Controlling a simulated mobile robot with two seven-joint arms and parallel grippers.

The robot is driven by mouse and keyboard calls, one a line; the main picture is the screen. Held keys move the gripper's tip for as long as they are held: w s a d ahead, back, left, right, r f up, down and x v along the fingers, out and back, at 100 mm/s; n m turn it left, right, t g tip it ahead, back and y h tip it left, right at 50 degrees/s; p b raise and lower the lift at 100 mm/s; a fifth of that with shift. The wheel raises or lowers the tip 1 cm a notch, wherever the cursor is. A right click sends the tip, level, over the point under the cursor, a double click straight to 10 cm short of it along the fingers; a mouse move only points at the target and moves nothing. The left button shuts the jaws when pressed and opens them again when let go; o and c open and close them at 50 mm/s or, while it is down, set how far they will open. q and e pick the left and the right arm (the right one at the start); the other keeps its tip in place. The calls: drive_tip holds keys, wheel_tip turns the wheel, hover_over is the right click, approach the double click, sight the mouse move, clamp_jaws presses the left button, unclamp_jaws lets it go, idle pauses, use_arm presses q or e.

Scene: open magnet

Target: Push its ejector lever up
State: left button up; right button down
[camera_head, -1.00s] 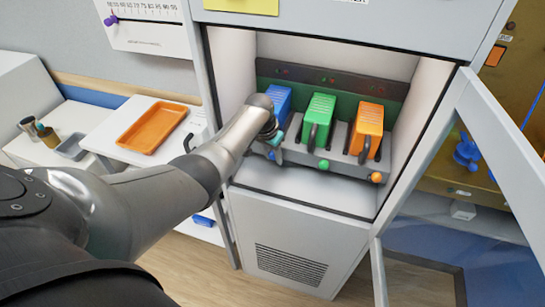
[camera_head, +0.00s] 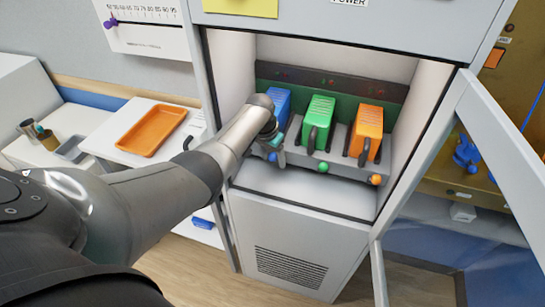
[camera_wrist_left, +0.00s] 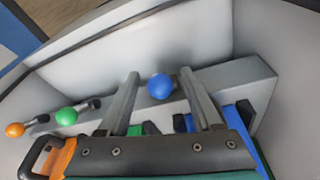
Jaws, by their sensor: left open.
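Three modules, blue (camera_head: 280,102), green (camera_head: 319,110) and orange (camera_head: 370,120), stand in a row in the open cabinet bay. In front of them are levers tipped with a blue ball (camera_head: 272,156), a green ball (camera_head: 323,166) and an orange ball (camera_head: 376,179). My left gripper (camera_head: 275,148) is at the blue lever, in front of the blue module. In the left wrist view, its open fingers (camera_wrist_left: 160,76) stand on either side of the blue ball (camera_wrist_left: 160,87), with gaps on both sides. The blue lever's shaft is mostly hidden. My right gripper is out of view.
The bay's side walls are close by; the left wall (camera_head: 232,75) is near my left arm. A glass cabinet door (camera_head: 465,190) stands open at the right. An orange tray (camera_head: 151,130) lies on a white surface at the left. Black handles (camera_head: 311,139) project from the modules.

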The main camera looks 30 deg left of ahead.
use_arm(q)
drive_tip(key=shift+r+p, duration=0.3)
drive_tip(key=shift+r, duration=0.25)
drive_tip(key=p+v, duration=0.2)
drive_tip(key=v, duration=1.2)
drive_tip(key=shift+p, duration=0.3)
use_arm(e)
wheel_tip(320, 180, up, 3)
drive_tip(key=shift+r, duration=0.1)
use_arm(q)
drive_tip(key=shift+s+r, duration=0.1)
drive_tip(key=shift+s, duration=0.05)
